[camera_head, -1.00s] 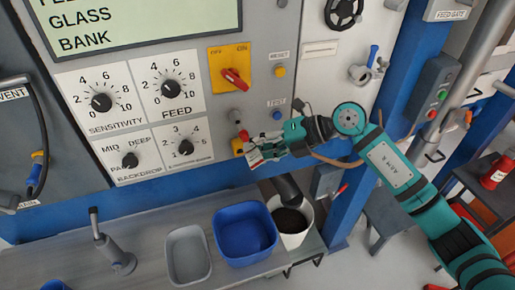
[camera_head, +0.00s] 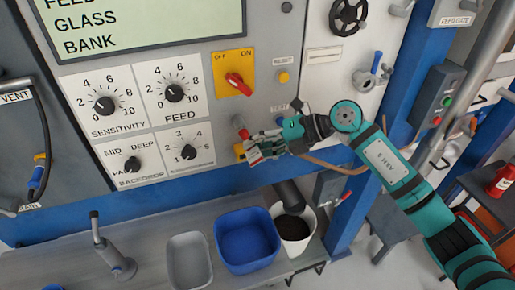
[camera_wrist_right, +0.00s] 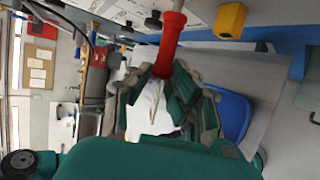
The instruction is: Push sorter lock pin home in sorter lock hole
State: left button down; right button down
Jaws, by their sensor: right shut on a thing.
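The sorter lock pin shows as a red handle (camera_head: 243,132) at the lower right of the grey panel, in line with a grey collar (camera_head: 238,121). In the right wrist view the red handle (camera_wrist_right: 171,45) stands between my fingers, with a thin grey shaft beyond it running to the top edge. My right gripper (camera_head: 254,150) is shut on the red handle, close to the panel. The lock hole itself is hidden, so I cannot tell how deep the pin sits. My left gripper is not in view.
A yellow block (camera_head: 239,152) sits just beside the handle; it also shows in the wrist view (camera_wrist_right: 229,20). A red switch on a yellow plate (camera_head: 234,74) is above. A blue bin (camera_head: 247,240), grey tray (camera_head: 189,260) and white bucket (camera_head: 295,232) stand below.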

jog(key=shift+w+a+r+b, duration=0.1)
jog(key=shift+w+a+b, duration=0.05)
jog(key=shift+w, duration=0.3)
jog(key=shift+w+a+b, duration=0.1)
jog(key=shift+w+b, duration=0.05)
jog(key=shift+w, duration=0.3)
jog(key=c, duration=1.3)
grip_release()
jog(key=shift+o, duration=1)
jog(key=shift+w+a, duration=0.1)
jog(key=shift+w, duration=0.05)
jog(key=v, duration=1.2)
